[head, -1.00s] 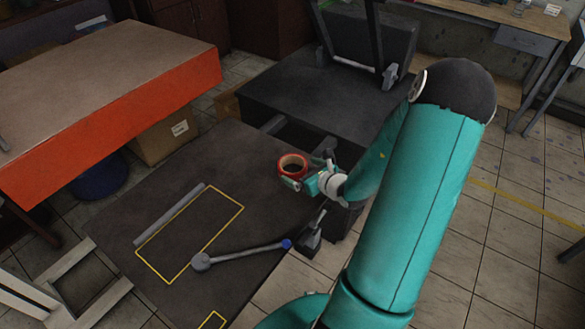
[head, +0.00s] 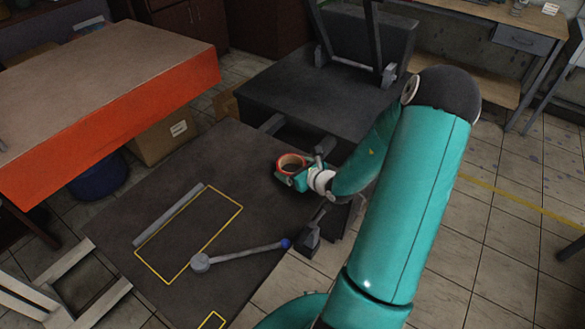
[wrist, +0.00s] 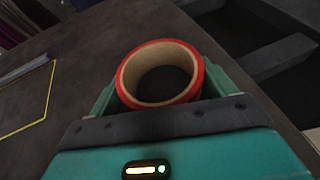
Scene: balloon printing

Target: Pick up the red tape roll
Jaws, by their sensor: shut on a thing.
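The red tape roll (head: 291,163) has a tan inner core and sits between the fingers of my gripper (head: 287,174), above the dark table near its right side. In the wrist view the roll (wrist: 188,92) shows as a red ring with its open middle facing the camera. The teal fingers of my gripper (wrist: 160,88) lie on either side of it and are shut on it. Part of the roll's near edge is hidden behind the gripper body. I cannot tell exactly how high it is above the table.
The dark table (head: 160,220) bears a yellow outlined rectangle, a grey bar (head: 168,215) and a grey lever (head: 240,255) with a blue knob. A black press frame (head: 320,95) stands behind. An orange-sided table (head: 110,125) is at left.

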